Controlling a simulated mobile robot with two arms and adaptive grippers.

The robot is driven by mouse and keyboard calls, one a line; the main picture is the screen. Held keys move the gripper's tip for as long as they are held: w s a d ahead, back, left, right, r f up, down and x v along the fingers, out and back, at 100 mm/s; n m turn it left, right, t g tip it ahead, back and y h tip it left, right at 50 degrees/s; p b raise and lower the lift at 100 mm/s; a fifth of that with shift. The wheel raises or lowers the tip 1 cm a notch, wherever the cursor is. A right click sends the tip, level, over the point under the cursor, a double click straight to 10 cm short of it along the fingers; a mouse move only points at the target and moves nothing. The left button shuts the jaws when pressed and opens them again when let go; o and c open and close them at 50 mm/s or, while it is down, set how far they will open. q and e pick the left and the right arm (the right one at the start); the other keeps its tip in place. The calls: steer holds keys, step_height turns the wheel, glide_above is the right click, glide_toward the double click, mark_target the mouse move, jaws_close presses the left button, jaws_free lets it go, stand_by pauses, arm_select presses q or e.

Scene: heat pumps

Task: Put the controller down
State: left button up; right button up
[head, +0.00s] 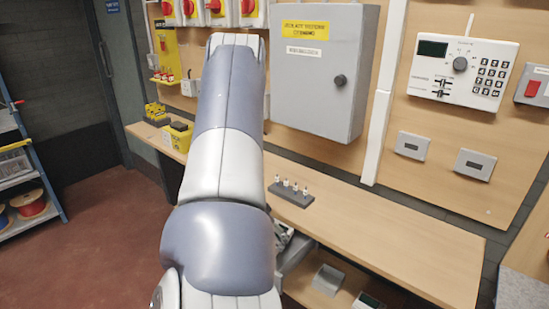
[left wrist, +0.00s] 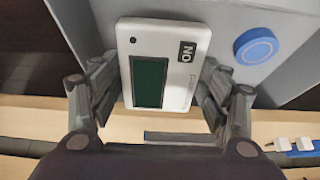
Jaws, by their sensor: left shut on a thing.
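The controller (left wrist: 185,65) is a small white box with a dark green screen and a black label reading "NO", seen in the left wrist view. My left gripper (left wrist: 160,82) is shut on it, with one finger at each side. The controller stands slightly tilted in the picture. In the head view my left arm covers the middle, and I cannot make out the controller there. My right gripper is in neither view.
The wooden bench (head: 400,240) is largely clear on the right. A dark block (head: 291,194) with several small pieces stands on it. A grey cabinet (head: 318,85) and a white keypad panel (head: 460,65) hang above. A blue round part (left wrist: 256,46) shows beside the controller.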

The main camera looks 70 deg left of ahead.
arm_select(q)
steer(key=shift+s+x, duration=0.25)
steer(key=shift+x, duration=0.95)
steer(key=shift+f+b, duration=0.3)
steer(key=shift+f, duration=0.5)
steer(key=w+r+g+h+p, duration=0.1)
steer(key=p, duration=0.5)
steer(key=shift+w+a+r+g+p, duration=0.1)
steer(key=shift+a+g+p, duration=0.1)
steer(key=shift+g+p, duration=0.2)
steer(key=shift+c, duration=0.5)
steer(key=shift+a, duration=0.1)
steer(key=shift+w+f+g+h+p, duration=0.1)
steer(key=shift+f+g+h+p, duration=0.25)
steer(key=shift+g+p, duration=0.25)
steer(key=shift+f+b, duration=0.45)
steer(key=shift+f, duration=0.4)
